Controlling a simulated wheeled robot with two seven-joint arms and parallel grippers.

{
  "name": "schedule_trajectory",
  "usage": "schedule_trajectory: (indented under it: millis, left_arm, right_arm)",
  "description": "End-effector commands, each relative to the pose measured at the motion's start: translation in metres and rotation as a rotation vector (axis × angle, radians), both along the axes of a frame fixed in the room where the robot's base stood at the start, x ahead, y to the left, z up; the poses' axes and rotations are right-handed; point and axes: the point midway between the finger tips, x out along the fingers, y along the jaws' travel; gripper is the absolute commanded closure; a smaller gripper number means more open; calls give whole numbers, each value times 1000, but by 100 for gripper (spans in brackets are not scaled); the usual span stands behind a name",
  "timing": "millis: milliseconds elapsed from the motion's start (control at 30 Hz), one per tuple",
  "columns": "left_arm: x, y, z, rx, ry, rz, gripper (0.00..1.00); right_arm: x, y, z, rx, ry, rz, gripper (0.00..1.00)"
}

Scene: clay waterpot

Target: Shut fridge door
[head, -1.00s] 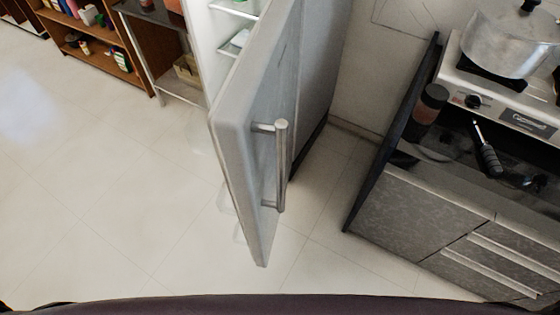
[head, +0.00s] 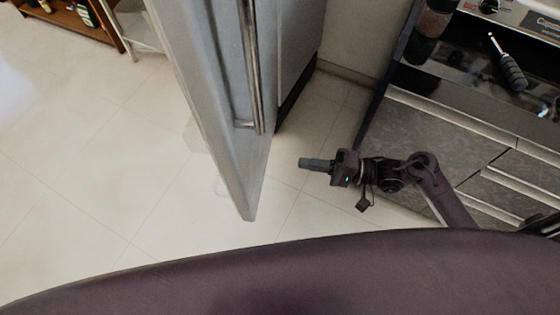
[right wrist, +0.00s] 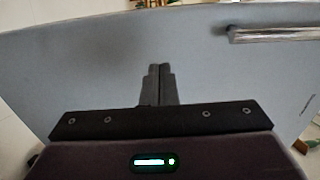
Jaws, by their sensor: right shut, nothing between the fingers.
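The grey fridge door (head: 215,110) stands open, its free edge toward me, in the upper middle of the head view. Its long metal handle (head: 252,70) is on the right-hand face. My right gripper (head: 303,162) is to the right of the door, shut and empty, pointing left at the door's outer face with a gap between. In the right wrist view the shut fingers (right wrist: 160,70) point at the door face (right wrist: 95,60), and the handle (right wrist: 275,34) is at the upper right. My left gripper is not in view.
A grey kitchen cabinet (head: 430,135) with a dark-handled tool (head: 508,65) on it stands at the right, close to my right arm. Wooden shelves (head: 85,25) are at the far upper left. The tiled floor (head: 80,170) left of the door is clear.

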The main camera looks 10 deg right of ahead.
Motion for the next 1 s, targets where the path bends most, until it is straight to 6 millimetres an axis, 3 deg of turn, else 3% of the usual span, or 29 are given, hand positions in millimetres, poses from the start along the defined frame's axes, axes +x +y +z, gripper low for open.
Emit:
schedule_trajectory:
  millis: [600, 1000]
  left_arm:
    - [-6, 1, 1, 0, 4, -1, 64]
    - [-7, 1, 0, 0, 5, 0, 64]
  right_arm:
    - [38, 110, 1, -2, -3, -4, 100]
    - [43, 125, -1, -5, -2, -5, 100]
